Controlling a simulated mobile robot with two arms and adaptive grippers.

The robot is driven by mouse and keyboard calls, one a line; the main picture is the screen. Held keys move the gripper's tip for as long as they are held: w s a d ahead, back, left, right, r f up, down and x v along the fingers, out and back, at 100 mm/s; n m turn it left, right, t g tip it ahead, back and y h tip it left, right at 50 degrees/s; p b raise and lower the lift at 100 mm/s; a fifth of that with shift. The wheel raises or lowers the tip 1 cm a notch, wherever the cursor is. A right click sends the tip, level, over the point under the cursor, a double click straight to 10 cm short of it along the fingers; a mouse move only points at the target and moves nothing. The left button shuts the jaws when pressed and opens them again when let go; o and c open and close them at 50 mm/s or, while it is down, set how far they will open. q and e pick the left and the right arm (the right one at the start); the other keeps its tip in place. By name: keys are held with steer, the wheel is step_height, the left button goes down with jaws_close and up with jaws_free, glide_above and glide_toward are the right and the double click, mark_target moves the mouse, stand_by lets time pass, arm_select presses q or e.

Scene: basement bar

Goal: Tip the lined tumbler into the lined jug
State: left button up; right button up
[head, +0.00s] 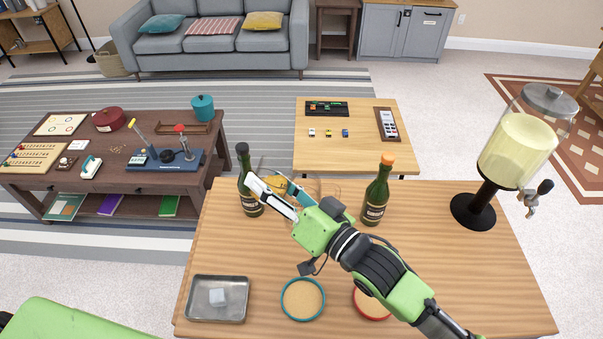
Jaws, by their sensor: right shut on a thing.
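My right gripper (270,183) is over the back left of the wooden table. Its two fingers are apart, with a clear glass holding something yellow (279,188) between them. I take this glass for the lined tumbler; it is mostly hidden by the fingers, and its lines and tilt cannot be made out. Faint clear edges show just behind and right of the gripper, perhaps the lined jug, but the hand covers most of that spot and I cannot tell. My left gripper is not in view.
A green bottle with a black cap (246,190) stands close left of the gripper; an orange-capped bottle (377,190) stands right. A drink dispenser (516,150) is at the right. A metal tray (236,312), a teal-rimmed coaster (303,299) and a red-rimmed one (372,311) lie in front.

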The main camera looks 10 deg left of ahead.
steer(key=shift+w+f+m+b, duration=0.15)
steer(key=shift+f+m+b, duration=0.25)
steer(key=shift+b, duration=0.4)
steer(key=shift+d+m, duration=0.1)
steer(key=shift+m, duration=0.2)
steer(key=shift+r+m, duration=0.45)
steer(key=shift+m, duration=0.15)
steer(key=shift+r+m, duration=0.2)
steer(key=shift+m, duration=0.2)
steer(key=shift+w+f+m, duration=0.1)
steer(key=shift+f+m, duration=0.1)
steer(key=shift+m, duration=0.2)
steer(key=shift+f+m+b, duration=0.15)
steer(key=shift+m+b, duration=0.25)
steer(key=shift+b, duration=0.15)
steer(key=shift+w+d+r+m, duration=0.1)
steer(key=shift+r+m, duration=0.3)
steer(key=shift+m, duration=0.5)
steer(key=shift+w+d+r+m+p, duration=0.4)
steer(key=shift+w+m+p, duration=0.25)
steer(key=shift+m+p, duration=0.2)
steer(key=shift+w+d+f+m, duration=0.1)
steer(key=shift+f+m, duration=0.15)
steer(key=shift+m, duration=0.3)
